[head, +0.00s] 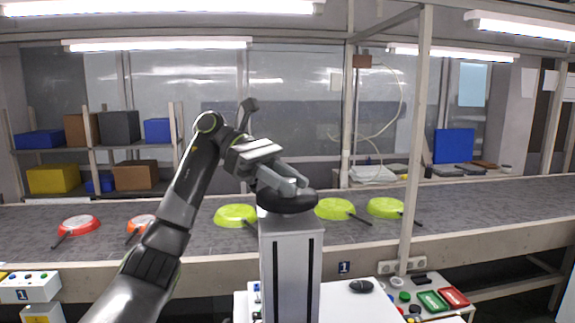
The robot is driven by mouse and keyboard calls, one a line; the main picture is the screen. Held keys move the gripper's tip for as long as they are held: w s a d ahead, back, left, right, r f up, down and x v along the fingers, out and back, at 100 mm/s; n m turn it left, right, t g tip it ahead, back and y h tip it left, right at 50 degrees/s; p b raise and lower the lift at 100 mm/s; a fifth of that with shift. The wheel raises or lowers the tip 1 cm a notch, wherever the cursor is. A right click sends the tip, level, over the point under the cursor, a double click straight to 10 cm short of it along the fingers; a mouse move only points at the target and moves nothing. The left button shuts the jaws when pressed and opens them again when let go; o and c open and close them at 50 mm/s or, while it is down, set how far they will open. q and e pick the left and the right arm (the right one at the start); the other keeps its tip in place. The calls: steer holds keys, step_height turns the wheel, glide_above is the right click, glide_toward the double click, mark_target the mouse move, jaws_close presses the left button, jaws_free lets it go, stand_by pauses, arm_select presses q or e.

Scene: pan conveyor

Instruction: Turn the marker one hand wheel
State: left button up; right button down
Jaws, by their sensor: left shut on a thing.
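The hand wheel (296,206) is a dark round disc on top of a pale grey column (290,265) in the middle of the head view. A blue marker plate with a 1 (344,267) is on the conveyor's side just right of the column. My left gripper (292,187) reaches in from the left and is shut on the hand wheel from above. The gripper hides the back and upper part of the wheel, so the exact grip is hard to see. My right gripper is out of view.
Behind the column runs a long grey conveyor (482,203) carrying orange and green pans, such as a green pan (335,207). An upright post (415,150) stands to the right. A white bench with a mouse (361,286) and coloured buttons lies at lower right.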

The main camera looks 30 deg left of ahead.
mark_target(287, 179)
arm_select(q)
steer(key=shift+r+m+g+p, duration=0.15)
steer(key=shift+m+g+p, duration=0.25)
stand_by(0.3)
steer(key=o, duration=1)
steer(key=shift+r, duration=0.5)
step_height(287, 179, up, 4)
steer(key=shift+f, duration=0.1)
step_height(287, 179, up, 3)
steer(key=p, duration=0.3)
steer(key=shift+r+p, duration=1)
steer(key=shift+p, duration=0.1)
